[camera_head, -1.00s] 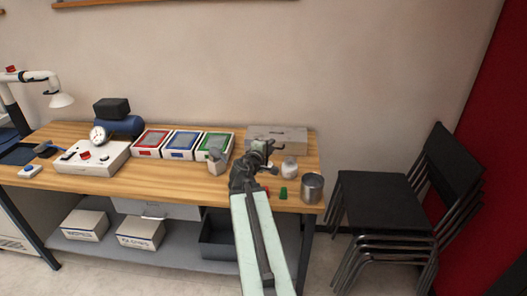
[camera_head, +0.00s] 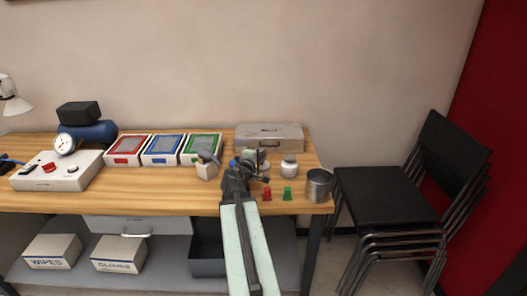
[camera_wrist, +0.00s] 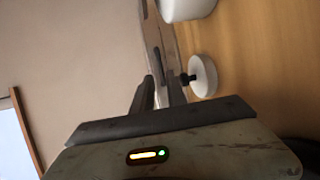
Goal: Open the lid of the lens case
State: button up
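The lens case (camera_head: 268,137) is a grey-beige box with a handle on its front, at the back right of the bench. Its lid is shut. Part of it also shows edge-on in the wrist view (camera_wrist: 152,30). My gripper (camera_head: 258,168) is over the bench in front of the case, apart from it in the head view. Its fingers (camera_wrist: 159,92) look parted in the wrist view, with nothing seen held between them. The gripper hides a little of the case's lower front.
A white jar (camera_head: 289,168), red (camera_head: 267,194) and green (camera_head: 287,194) small pieces and a metal cup (camera_head: 318,186) stand right of my gripper. A grey-white holder (camera_head: 207,168) stands left, before the green tray (camera_head: 203,147). A white round piece (camera_wrist: 203,76) lies near my fingers. Stacked chairs (camera_head: 385,205) stand right.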

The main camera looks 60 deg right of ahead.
jog(key=b, duration=0.1)
send_near(269, 137)
jog(key=d+f, duration=0.3)
jog(key=d, duration=0.1)
jog(key=shift+s+f, duration=0.3)
jog(key=shift+s, duration=0.05)
jog(key=shift+a, duration=0.1)
grip_shut()
dwell(0.8)
